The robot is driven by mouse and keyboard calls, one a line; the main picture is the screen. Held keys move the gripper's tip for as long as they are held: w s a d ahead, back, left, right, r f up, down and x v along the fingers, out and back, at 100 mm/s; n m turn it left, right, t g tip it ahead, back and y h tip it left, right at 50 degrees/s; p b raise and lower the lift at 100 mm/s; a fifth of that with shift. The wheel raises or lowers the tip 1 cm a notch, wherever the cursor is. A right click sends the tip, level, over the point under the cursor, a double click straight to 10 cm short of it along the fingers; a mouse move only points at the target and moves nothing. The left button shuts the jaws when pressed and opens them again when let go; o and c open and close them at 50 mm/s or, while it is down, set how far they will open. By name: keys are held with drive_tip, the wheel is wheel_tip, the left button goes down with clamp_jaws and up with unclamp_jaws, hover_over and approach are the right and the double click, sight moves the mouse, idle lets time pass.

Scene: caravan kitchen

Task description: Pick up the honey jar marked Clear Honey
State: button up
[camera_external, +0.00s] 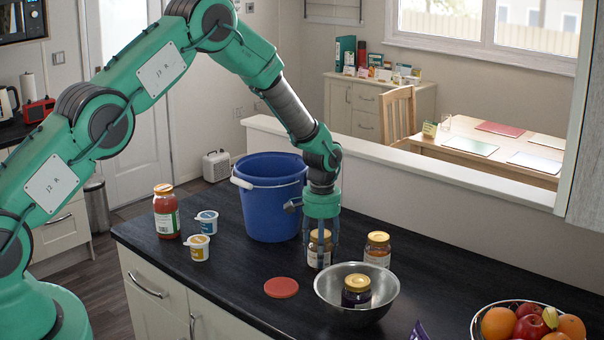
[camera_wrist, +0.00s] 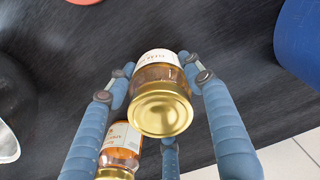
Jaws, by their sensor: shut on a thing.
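A gold-lidded amber jar with a white label (camera_external: 313,257) is at the worktop behind the steel bowl. My gripper (camera_external: 321,243) points down over it, with its blue fingers around its sides. In the wrist view the jar (camera_wrist: 161,108) shows lid-first between the fingers of my gripper (camera_wrist: 157,68), which is shut on it. Its label print is too small to read surely. I cannot tell whether its base touches the worktop. A similar amber jar (camera_external: 377,250) stands apart to the right; it also shows in the wrist view (camera_wrist: 121,140).
A steel bowl (camera_external: 335,310) with a dark gold-lidded jar (camera_external: 356,292) is close in front. A blue bucket (camera_external: 268,200) stands just left behind. A red disc (camera_external: 281,287), small pots (camera_external: 199,247), a red sauce jar (camera_external: 166,213) and a fruit bowl (camera_external: 481,325) are farther away.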

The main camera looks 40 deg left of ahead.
drive_tip(key=shift+w+r, duration=0.1)
drive_tip(key=shift+r, duration=1)
drive_tip(key=shift+s+r+b, duration=0.3)
drive_tip(key=shift+s+r, duration=0.05)
drive_tip(key=shift+r, duration=0.35)
drive_tip(key=s, duration=0.4)
drive_tip(key=s+r, duration=0.1)
drive_tip(key=s, duration=0.4)
drive_tip(key=s+b, duration=0.1)
drive_tip(key=s, duration=0.3)
drive_tip(key=shift+s+a+r, duration=0.15)
drive_tip(key=shift+s+a, duration=0.05)
drive_tip(key=shift+a, duration=0.1)
drive_tip(key=shift+s, duration=1)
drive_tip(key=shift+s+r, duration=0.1)
